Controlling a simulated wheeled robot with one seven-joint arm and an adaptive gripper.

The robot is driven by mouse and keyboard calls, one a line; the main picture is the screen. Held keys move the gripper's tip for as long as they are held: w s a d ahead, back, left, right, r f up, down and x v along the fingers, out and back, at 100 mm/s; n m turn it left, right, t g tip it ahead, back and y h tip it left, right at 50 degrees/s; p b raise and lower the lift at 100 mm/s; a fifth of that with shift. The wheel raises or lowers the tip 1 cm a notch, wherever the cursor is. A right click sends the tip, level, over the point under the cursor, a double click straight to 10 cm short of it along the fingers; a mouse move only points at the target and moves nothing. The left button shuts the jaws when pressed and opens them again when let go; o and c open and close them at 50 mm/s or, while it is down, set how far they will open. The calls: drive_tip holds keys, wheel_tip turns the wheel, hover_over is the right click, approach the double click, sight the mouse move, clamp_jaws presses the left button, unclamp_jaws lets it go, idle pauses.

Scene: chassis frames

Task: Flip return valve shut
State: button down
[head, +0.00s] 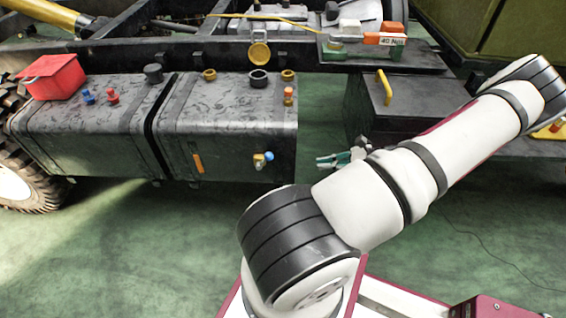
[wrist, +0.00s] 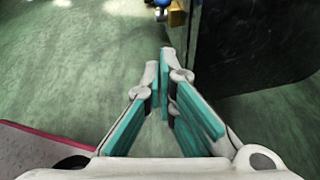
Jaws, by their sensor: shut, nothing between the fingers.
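A small brass valve with a blue end (head: 262,159) sits low on the front face of the right-hand black tank, near its right edge. It also shows at the top edge of the wrist view (wrist: 175,14), partly cut off. I cannot tell for sure that it is the return valve. An orange lever (head: 197,162) is on the same tank face, further left. My gripper (head: 322,161), with teal finger pads, is to the right of the brass valve and apart from it. Its fingertips (wrist: 159,62) are together with nothing between them.
The black tank (head: 225,130) carries caps and fittings on top. A red container (head: 53,77) stands on the left tank. A black box with a yellow handle (head: 384,88) is to the right, behind my arm. The green floor between tank and box is clear.

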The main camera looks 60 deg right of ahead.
sight(266, 158)
drive_tip(key=r+b+x, duration=0.1)
drive_tip(key=x, duration=0.3)
drive_tip(key=b+x, duration=0.1)
drive_tip(key=x, duration=0.3)
drive_tip(key=w+r+b+x, duration=0.1)
drive_tip(key=x, duration=0.3)
drive_tip(key=shift+w+a+r+b, duration=0.2)
drive_tip(key=shift+w+r+b, duration=0.1)
drive_tip(key=shift+b, duration=0.1)
drive_tip(key=shift+r, duration=0.1)
drive_tip(key=shift+w+r+g+p, duration=0.15)
drive_tip(key=shift+g+p, duration=0.15)
drive_tip(key=shift+p, duration=0.35)
